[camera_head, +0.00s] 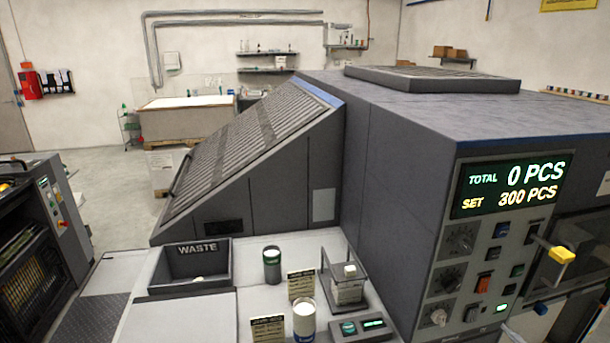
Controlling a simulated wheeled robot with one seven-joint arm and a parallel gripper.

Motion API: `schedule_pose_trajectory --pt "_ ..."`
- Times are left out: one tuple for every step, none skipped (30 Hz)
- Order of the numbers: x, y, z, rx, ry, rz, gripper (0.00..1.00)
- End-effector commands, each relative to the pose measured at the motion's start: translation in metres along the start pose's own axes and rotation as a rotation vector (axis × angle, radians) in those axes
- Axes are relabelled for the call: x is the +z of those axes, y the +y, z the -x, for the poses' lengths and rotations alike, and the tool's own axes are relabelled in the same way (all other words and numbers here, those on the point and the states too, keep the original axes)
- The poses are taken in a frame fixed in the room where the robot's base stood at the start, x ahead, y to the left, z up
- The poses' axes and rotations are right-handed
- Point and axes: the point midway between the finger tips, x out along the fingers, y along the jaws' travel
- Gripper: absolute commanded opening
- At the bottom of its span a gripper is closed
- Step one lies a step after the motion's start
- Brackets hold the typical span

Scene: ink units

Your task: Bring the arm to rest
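My gripper does not show for certain in the head view. Pale shapes at the lower right and at the right edge may be parts of my arm, but I cannot tell. A large dark grey machine (395,185) fills the right half, with a lit display (512,187) reading total 0 pcs and set 300 pcs. Below the display are knobs and buttons, and a yellow-ended lever (562,255) juts out beside them.
A white counter (215,260) holds a dark waste bin (193,268), a green-and-white container (272,265), a white cup (304,318), a clear-sided holder (345,285), small signs and a small green-lit device (362,328). Another machine (35,240) stands left. Open floor lies behind.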

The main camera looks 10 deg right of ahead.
Motion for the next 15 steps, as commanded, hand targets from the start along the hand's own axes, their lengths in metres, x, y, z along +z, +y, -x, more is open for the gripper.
schedule_pose_trajectory --pt "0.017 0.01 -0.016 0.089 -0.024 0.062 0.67" --pt "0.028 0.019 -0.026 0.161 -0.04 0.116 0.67" --pt "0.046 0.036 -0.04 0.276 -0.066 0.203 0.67" --pt "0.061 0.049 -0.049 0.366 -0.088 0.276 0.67" --pt "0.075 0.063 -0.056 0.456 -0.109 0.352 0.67" --pt "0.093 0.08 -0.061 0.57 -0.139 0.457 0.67" --pt "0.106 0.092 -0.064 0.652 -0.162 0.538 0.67" --pt "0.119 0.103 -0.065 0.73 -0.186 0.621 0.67" --pt "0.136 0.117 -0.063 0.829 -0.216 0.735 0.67" --pt "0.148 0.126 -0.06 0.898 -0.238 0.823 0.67" --pt "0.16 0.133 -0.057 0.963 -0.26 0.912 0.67" --pt "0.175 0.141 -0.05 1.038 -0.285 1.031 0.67" --pt "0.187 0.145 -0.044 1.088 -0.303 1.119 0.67" --pt "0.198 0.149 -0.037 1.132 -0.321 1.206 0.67" --pt "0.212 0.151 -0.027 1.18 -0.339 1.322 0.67"
